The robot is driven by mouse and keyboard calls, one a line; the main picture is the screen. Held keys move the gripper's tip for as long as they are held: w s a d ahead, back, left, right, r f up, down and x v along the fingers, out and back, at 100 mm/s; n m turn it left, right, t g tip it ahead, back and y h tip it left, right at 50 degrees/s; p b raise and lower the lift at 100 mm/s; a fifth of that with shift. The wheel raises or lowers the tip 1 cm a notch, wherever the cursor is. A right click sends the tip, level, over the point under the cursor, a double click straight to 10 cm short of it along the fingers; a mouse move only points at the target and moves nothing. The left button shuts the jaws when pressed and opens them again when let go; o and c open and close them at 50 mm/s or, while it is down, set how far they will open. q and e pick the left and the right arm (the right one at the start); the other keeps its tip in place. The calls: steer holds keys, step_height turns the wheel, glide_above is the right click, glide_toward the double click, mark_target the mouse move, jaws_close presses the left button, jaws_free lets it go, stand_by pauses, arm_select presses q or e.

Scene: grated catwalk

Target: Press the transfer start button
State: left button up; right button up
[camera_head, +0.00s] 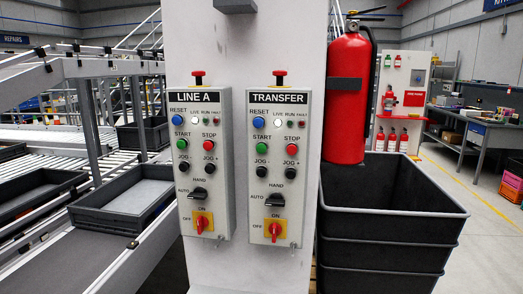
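The TRANSFER control box (276,168) is mounted on the right half of a pale upright panel in the head view. Its green START button (258,150) sits on the left side, below the blue RESET button (259,122). The red STOP button (292,149) is to the right of START. A black JOG button lies below each of them. The LINE A box (205,165) hangs beside it on the left, with its own green button (181,147). Neither of my grippers is in view, and nothing covers the buttons.
A red fire extinguisher (346,100) hangs right of the panel, above stacked dark bins (388,225). A roller conveyor with grey trays (125,205) runs along the left. The space directly before the boxes looks clear.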

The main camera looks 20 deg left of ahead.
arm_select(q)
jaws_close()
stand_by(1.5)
